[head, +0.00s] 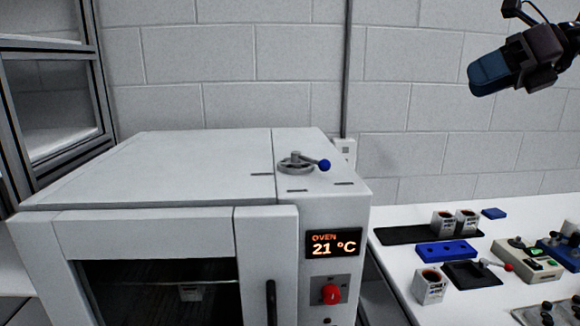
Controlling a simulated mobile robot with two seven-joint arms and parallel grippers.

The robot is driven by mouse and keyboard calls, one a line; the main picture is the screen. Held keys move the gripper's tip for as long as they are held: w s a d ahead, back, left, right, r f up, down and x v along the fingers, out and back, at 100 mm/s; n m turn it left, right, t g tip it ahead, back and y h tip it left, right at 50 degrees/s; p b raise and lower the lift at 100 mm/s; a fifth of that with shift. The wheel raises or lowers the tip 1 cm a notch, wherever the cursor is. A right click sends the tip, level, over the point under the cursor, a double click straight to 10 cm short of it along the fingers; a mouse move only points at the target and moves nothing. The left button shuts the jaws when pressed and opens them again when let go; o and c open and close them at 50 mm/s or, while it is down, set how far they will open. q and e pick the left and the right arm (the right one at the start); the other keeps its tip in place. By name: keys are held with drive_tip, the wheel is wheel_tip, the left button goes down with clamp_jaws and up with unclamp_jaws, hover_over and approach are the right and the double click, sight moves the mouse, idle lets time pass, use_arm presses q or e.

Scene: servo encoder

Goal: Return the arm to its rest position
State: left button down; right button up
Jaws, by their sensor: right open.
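My right gripper (490,74) is raised at the upper right, in front of the block wall and well above the white table. It is open, with a blue finger facing left and nothing seen in it. My right arm runs from it out of the right edge. My left gripper and arm are not in view.
A white oven (170,170) reading 21 °C fills the left and middle. The white table (395,262) holds cups (430,288), a blue block (446,252) and a control box (525,259). Air around the gripper looks clear.

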drive_tip(key=w+a+r+m+y, duration=0.1)
drive_tip(key=w+a+y, duration=0.1)
drive_tip(key=a+y, duration=0.4)
wheel_tip(320, 180, down, 5)
drive_tip(key=w+a+m+t+y, duration=0.1)
drive_tip(key=w+m+t+y, duration=0.15)
drive_tip(key=m+t, duration=0.4)
drive_tip(key=s+d+f+m+t+h, duration=0.1)
drive_tip(key=d+f+m+t+h, duration=0.15)
drive_tip(key=f+m+h, duration=0.9)
drive_tip(key=s+d+f+m+t+h, duration=0.15)
drive_tip(key=f+m+t+h, duration=0.25)
drive_tip(key=f+m, duration=1.5)
drive_tip(key=s+f+m+g+h, duration=0.2)
drive_tip(key=s+f+g, duration=0.1)
drive_tip(key=s+f, duration=1)
drive_tip(key=s+f+m+g+h, duration=0.2)
drive_tip(key=s+f+g, duration=0.2)
drive_tip(key=s+f, duration=0.9)
wheel_tip(320, 180, down, 5)
drive_tip(key=shift+s+a+f+m, duration=0.2)
drive_tip(key=shift+s+m, duration=0.2)
